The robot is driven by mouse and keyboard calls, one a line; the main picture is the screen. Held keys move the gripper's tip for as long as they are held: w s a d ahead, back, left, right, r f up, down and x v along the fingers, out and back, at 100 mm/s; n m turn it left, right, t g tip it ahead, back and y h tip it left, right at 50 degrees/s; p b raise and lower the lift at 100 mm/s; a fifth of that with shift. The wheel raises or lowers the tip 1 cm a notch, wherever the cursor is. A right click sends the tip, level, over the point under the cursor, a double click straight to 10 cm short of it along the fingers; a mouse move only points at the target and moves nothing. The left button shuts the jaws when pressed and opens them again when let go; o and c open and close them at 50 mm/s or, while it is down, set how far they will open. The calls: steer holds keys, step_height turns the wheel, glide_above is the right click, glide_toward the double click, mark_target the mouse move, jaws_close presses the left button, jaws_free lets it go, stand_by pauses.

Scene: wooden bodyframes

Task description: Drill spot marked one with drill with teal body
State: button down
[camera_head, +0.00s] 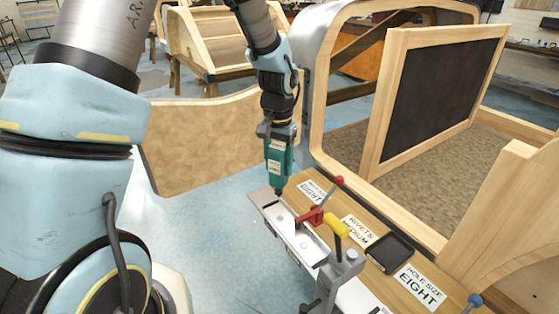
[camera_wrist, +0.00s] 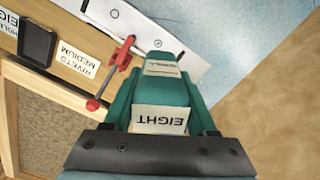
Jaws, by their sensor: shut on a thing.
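My gripper (camera_head: 278,130) is shut on the teal-bodied drill (camera_head: 279,162) and holds it nearly upright, tip down. In the wrist view the drill (camera_wrist: 119,103) carries a label reading EIGHT, and a dark part of my gripper (camera_wrist: 158,152) spans behind it. The drill's tip shows over the far end of the pale metal strip (camera_head: 268,207); I cannot tell whether it touches. The strip also shows in the wrist view (camera_wrist: 178,58), partly hidden by the drill. A few small dark dots show on it, but no readable spot number.
Wooden frames (camera_head: 385,105) rise at right.

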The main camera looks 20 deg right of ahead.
mark_target(280, 192)
steer(key=shift+s+d+f, duration=0.1)
steer(key=shift+d, duration=0.1)
step_height(280, 192, down, 8)
steer(key=b, duration=0.6)
steer(key=shift+f, duration=0.1)
steer(key=shift+s+a+f, duration=0.15)
steer(key=shift+f, duration=0.3)
stand_by(2.4)
steer(key=shift+r, duration=0.1)
stand_by(0.4)
steer(key=shift+f+b, duration=0.45)
steer(key=shift+f, duration=0.1)
stand_by(0.6)
steer(key=shift+r, duration=0.2)
steer(key=shift+r+p, duration=0.35)
steer(key=shift+p, duration=0.1)
steer(key=shift+r+p, duration=1.05)
steer(key=shift+r, duration=0.3)
